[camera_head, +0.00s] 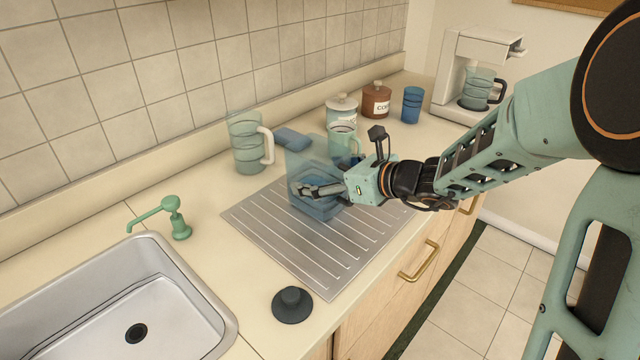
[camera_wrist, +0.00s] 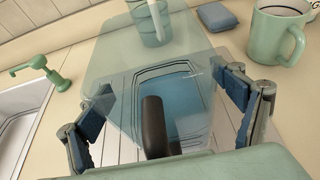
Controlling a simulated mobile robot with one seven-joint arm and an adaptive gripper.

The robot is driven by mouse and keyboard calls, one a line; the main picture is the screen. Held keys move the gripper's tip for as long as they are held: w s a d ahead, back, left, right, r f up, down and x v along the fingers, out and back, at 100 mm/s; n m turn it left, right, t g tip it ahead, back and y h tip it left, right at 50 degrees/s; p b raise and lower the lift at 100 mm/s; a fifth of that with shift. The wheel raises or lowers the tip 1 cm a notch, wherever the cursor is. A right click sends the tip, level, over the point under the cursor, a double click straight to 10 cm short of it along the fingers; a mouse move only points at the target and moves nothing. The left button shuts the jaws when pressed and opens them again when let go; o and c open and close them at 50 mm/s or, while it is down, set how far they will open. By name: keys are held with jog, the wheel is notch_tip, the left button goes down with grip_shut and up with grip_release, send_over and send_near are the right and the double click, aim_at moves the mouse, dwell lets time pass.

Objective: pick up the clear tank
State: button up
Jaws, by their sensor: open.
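The clear tank (camera_head: 316,208) is a see-through, blue-tinted container on the ribbed metal drainboard (camera_head: 265,223) in the head view. In the wrist view the tank (camera_wrist: 185,88) fills the middle, with a broad clear panel and a bluer lower part. A dark curved bar stands in front of it there; I cannot tell whether it is the tank's handle. My gripper (camera_head: 312,190) is at the tank, overlapping it in the head view. In the wrist view my gripper (camera_wrist: 167,115) has its fingers spread wide, one on each side of the tank. Contact is unclear.
A clear pitcher (camera_head: 246,145), a blue sponge (camera_head: 292,138) and a green mug (camera_head: 343,140) stand behind the drainboard. Canisters, a blue cup (camera_head: 412,105) and a coffee maker (camera_head: 470,70) are farther right. A sink (camera_head: 205,300), soap pump (camera_head: 176,220) and dark stopper (camera_head: 292,306) are nearer.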

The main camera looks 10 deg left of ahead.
jog(key=c, duration=1.7)
jog(key=shift+r, duration=0.1)
jog(key=shift+c, duration=1)
jog(key=shift+w, duration=0.1)
